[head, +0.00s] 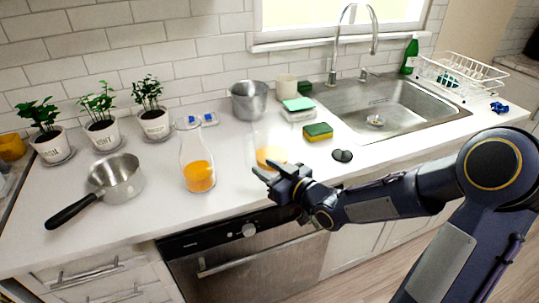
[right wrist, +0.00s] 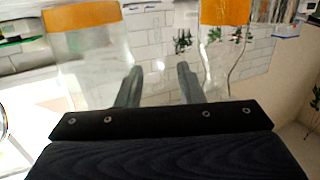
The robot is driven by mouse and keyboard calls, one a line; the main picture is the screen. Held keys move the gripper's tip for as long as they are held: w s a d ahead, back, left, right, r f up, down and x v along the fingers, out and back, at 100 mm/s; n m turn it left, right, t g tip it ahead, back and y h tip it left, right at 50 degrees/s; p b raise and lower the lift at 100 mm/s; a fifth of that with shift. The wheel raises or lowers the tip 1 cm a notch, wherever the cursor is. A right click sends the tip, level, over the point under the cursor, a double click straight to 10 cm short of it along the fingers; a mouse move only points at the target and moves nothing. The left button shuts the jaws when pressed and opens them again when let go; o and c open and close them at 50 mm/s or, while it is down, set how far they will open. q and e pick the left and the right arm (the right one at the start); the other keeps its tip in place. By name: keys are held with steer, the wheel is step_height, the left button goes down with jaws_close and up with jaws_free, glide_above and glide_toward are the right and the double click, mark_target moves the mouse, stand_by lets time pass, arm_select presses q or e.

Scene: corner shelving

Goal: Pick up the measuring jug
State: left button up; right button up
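A clear, straight-sided glass vessel with orange liquid in the bottom, which I take for the measuring jug (head: 271,154), stands on the counter right of centre. It is faint against the counter, and my gripper hides part of its base. It also seems to show at the left of the upside-down right wrist view (right wrist: 88,55). My right gripper (head: 267,172) is at its near side, pointing toward the back left. Its two fingers (right wrist: 157,75) are apart with nothing seen gripped between them. Whether a finger touches the glass I cannot tell. My left gripper is out of view.
A glass carafe of orange juice (head: 198,174) stands left of the gripper. A saucepan (head: 116,178), potted plants (head: 103,130), a steel pot (head: 249,101), sponge (head: 318,132) and small dark object (head: 342,156) are around. The sink (head: 385,108) is at right. The counter's front edge is close.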

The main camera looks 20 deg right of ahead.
mark_target(249, 155)
steer(key=shift+w+a, duration=0.25)
steer(key=shift+w, duration=0.05)
steer(key=x, duration=0.2)
steer(key=p+x, duration=0.1)
steer(key=x, duration=0.1)
steer(key=r+x, duration=0.1)
steer(key=x, duration=0.1)
steer(key=shift+w+r+p, duration=0.1)
steer(key=shift+w+p, duration=0.1)
steer(key=shift+p, duration=0.2)
steer(key=shift+w+a, duration=0.2)
steer(key=shift+w, duration=0.3)
jaws_close()
